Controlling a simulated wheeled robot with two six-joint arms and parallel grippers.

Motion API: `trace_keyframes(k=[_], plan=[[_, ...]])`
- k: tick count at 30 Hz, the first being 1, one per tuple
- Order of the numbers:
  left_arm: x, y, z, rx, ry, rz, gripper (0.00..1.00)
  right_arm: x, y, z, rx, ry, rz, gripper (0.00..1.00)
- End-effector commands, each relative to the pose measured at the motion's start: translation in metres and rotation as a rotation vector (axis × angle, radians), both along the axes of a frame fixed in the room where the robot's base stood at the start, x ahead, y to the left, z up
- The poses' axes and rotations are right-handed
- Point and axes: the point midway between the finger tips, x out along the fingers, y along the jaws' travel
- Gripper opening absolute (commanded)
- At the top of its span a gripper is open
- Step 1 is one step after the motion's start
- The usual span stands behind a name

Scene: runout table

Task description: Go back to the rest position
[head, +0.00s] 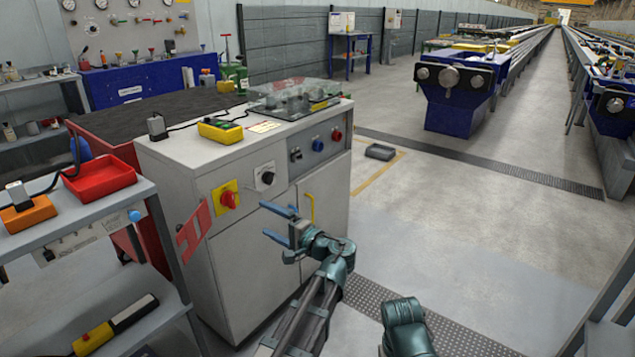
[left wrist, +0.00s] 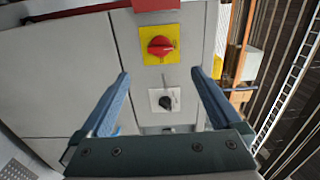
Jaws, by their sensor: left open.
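My left gripper (head: 279,226) is open and empty, with its blue fingers apart in front of the grey cabinet (head: 270,205). In the left wrist view the open fingers (left wrist: 160,95) frame the cabinet face, with a black rotary switch (left wrist: 166,102) between them and a red knob on a yellow plate (left wrist: 160,46) beyond. The red knob (head: 229,199) also shows in the head view, left of the gripper. The gripper looks apart from both. Another green arm part of mine shows at the bottom; my right gripper is not seen.
A grey shelf cart (head: 75,220) with a red tray (head: 101,178) stands at the left. A red tag or panel (head: 193,233) juts beside the cabinet. A yellow meter (head: 220,130) lies on the cabinet top. The floor (head: 430,220) to the right is mostly clear, with a small grey box (head: 380,152).

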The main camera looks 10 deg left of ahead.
Motion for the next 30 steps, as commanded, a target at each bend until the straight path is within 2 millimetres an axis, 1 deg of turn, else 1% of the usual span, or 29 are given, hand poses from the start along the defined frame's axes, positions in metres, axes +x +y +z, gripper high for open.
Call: trace_keyframes(k=[2,4,5,8,9,11,12,14,15,18,22,27,28,29,30], plan=[[-0.002,-0.001,-0.003,-0.015,0.002,0.001,0.99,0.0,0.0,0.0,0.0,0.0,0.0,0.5],[-0.009,-0.004,-0.014,-0.065,0.01,0.005,0.99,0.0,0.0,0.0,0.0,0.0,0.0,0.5],[-0.013,-0.007,-0.022,-0.1,0.017,0.006,0.99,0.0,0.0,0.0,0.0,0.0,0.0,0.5],[-0.035,-0.023,-0.059,-0.274,0.053,0.018,0.99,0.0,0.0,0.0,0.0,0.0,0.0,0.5],[-0.046,-0.033,-0.078,-0.358,0.076,0.026,0.99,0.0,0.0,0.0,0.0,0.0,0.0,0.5],[-0.064,-0.052,-0.106,-0.493,0.116,0.035,0.99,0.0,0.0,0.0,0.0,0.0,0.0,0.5],[-0.077,-0.066,-0.123,-0.581,0.147,0.041,0.99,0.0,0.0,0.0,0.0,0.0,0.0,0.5],[-0.096,-0.089,-0.147,-0.707,0.197,0.05,0.99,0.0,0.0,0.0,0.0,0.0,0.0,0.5],[-0.109,-0.105,-0.16,-0.786,0.232,0.057,0.99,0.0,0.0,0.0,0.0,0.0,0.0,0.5],[-0.138,-0.142,-0.185,-0.953,0.314,0.066,0.99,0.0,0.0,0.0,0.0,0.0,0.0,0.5],[-0.171,-0.183,-0.205,-1.125,0.415,0.076,0.99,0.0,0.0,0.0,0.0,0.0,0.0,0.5],[-0.213,-0.231,-0.217,-1.31,0.539,0.084,0.99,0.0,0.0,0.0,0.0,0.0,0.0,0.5],[-0.22,-0.239,-0.218,-1.341,0.562,0.085,0.99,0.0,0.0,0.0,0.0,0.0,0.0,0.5],[-0.225,-0.245,-0.215,-1.364,0.579,0.087,0.99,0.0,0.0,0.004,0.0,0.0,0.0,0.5],[-0.221,-0.242,-0.198,-1.356,0.571,0.088,0.99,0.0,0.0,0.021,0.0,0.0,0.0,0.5]])
